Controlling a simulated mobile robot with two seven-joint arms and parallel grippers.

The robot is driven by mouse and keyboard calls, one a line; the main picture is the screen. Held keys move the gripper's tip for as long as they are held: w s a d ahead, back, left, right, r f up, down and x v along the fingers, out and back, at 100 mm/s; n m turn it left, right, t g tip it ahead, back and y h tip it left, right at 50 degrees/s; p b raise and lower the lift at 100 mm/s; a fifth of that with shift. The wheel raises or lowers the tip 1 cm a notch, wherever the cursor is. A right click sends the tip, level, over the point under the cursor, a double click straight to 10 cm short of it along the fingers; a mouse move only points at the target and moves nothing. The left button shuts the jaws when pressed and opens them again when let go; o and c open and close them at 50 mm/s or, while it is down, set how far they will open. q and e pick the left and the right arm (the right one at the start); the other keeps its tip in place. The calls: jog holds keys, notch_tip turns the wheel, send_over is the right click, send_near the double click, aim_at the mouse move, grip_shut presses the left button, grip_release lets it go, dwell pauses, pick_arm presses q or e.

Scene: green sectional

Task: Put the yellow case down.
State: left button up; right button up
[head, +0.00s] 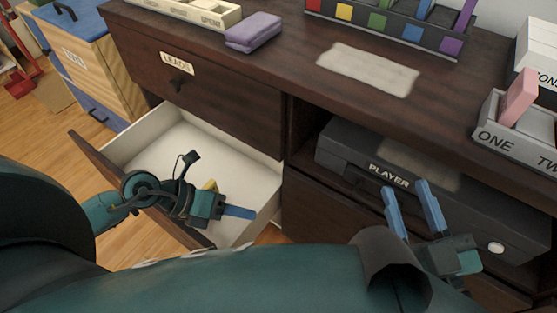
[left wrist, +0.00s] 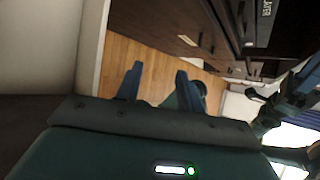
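My left gripper (head: 236,212) is over the open white-lined drawer (head: 222,160), its blue finger pointing right. In the left wrist view, the left fingers (left wrist: 158,82) stand apart with wooden floor visible between them and nothing held. A small yellow patch (head: 210,186) shows just behind the left wrist, over the drawer. It may be part of the yellow case, but the arm hides most of it and I cannot tell whether it rests on the drawer floor. My right gripper (head: 413,208) is open and empty in front of the black player (head: 440,190).
The dark cabinet top (head: 290,75) holds a purple cloth (head: 254,32), a beige cloth (head: 368,69), a colour-marked rack (head: 385,28) and a numbered grey box (head: 510,145). A blue-topped wooden box (head: 75,25) stands left. The open drawer juts out over the floor.

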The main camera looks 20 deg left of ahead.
pick_arm(q)
jog(key=d+r+n+t, duration=0.4)
jog(key=r+n+t, duration=0.3)
jog(key=n, duration=0.8)
jog(key=d+r+n+t, duration=0.5)
jog(key=r+n, duration=0.6)
jog(key=n, duration=0.4)
jog(key=shift+w+d+t, duration=0.25)
jog(key=shift+w+t, duration=0.15)
jog(key=shift+t, duration=0.5)
